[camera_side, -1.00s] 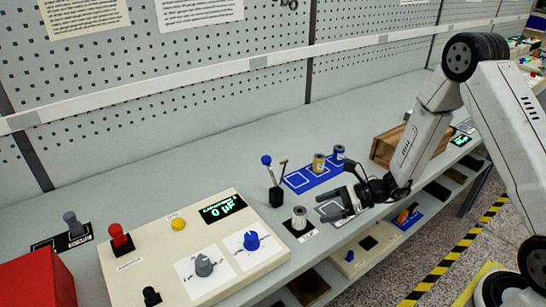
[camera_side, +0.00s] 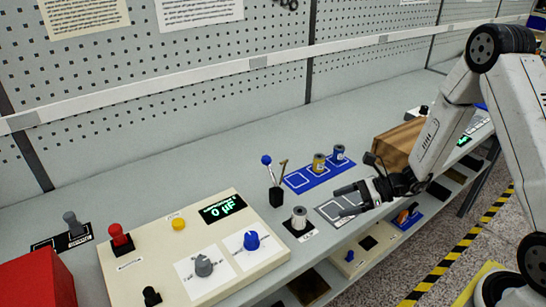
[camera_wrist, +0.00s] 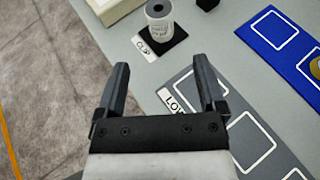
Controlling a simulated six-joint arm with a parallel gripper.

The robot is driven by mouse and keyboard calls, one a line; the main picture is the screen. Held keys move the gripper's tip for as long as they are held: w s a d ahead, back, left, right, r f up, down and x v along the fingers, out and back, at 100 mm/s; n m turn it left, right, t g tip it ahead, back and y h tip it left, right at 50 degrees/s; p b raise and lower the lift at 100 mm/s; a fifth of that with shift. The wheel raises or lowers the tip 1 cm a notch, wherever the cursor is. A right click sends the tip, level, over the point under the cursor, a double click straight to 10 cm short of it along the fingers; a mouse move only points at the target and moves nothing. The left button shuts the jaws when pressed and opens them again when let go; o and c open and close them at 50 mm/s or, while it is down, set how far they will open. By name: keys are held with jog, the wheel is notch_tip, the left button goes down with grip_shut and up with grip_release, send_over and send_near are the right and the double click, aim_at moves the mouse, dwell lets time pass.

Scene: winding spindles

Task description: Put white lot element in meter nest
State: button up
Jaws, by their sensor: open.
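A white-grey spindle-like element (camera_side: 299,217) stands upright on a small black mat (camera_side: 307,236) in the side view. It also shows at the top of the wrist view (camera_wrist: 160,24), beyond my fingertips. My gripper (camera_side: 341,200) is open with nothing between its fingers, to the right of that element and above the grey lot mat (camera_side: 326,211). In the wrist view my gripper's fingers (camera_wrist: 160,64) are spread apart, and the lot mat (camera_wrist: 235,90) with white-outlined squares lies to the right. My gripper hides part of the lot mat. I cannot tell which place is the meter nest.
A blue mat (camera_side: 296,182) holds a yellow element (camera_side: 319,163) and a blue element (camera_side: 339,153). Two upright levers (camera_side: 276,190) stand left of it. A cream panel (camera_side: 150,235) with knobs and a green display (camera_side: 222,208) is at left. A wooden box (camera_side: 397,147) is behind my gripper.

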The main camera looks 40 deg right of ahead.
jog(key=shift+s+a+r+n+g, duration=0.1)
jog(key=shift+s+a+n+g, duration=0.2)
jog(key=shift+n+g, duration=0.1)
jog(key=s+a+r+n+g+h, duration=0.25)
jog(key=s+n+g+h, duration=0.45)
jog(key=s+n, duration=0.65)
jog(key=w+r+n+t+h, duration=0.1)
jog(key=n, duration=0.2)
jog(key=w+d+r+n+t+h, duration=0.1)
jog(key=n, duration=0.3)
jog(key=w+d+r+n+h, duration=0.1)
jog(key=r+n+h, duration=0.1)
jog(key=n, duration=0.1)
jog(key=shift+w+r+n+t, duration=0.1)
jog(key=shift+w+n+t, duration=0.15)
jog(key=shift+t, duration=0.15)
